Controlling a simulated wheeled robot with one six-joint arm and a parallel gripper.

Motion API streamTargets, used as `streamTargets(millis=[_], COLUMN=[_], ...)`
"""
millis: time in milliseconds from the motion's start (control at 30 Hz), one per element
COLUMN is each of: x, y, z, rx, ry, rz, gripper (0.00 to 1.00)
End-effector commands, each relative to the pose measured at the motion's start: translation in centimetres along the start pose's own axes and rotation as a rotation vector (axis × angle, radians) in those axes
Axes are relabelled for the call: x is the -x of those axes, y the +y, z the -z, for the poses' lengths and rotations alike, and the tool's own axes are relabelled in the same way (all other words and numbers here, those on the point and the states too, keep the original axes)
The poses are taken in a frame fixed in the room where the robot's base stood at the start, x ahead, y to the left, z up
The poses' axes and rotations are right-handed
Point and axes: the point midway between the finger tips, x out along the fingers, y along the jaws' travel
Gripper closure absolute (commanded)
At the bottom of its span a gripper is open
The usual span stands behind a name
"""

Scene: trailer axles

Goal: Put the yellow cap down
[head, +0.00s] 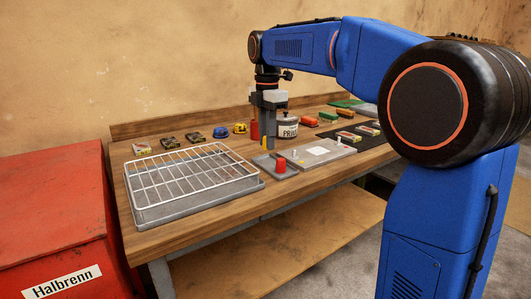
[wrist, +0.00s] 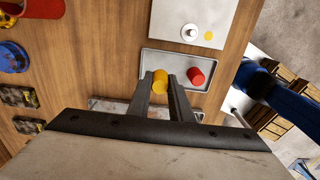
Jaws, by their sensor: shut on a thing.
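My gripper (head: 267,143) is shut on the yellow cap (head: 264,142), which shows between the fingertips in the wrist view (wrist: 160,77). The cap is held above a small grey tray (head: 262,161), whose rim also shows in the wrist view (wrist: 147,62). A red cap (head: 281,166) stands on this tray; in the wrist view it is to the right of the fingers (wrist: 195,76). A pale plate (head: 343,149) with a white knob and a yellow spot (wrist: 209,36) lies beside the tray.
A wire rack on a tray (head: 142,214) fills the bench's left end. A primer can (head: 288,129) and a red can (head: 254,131) stand close behind my gripper. Several small items line the back. A red cabinet (head: 50,210) stands at left. Bare wood (head: 222,211) lies along the front edge.

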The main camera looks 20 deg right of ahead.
Motion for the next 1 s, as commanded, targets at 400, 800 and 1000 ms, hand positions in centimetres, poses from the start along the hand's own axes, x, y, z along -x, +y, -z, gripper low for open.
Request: streamTargets(millis=[400,800,1000], x=[-4.1,-4.7,-4.7], y=[0.0,0.0,0.0], z=[0.0,0.0,0.0], rx=[0.000,0.000,0.000], ry=[0.000,0.000,0.000], rz=[0.001,0.000,0.000], gripper=[1.00,1.00,0.62])
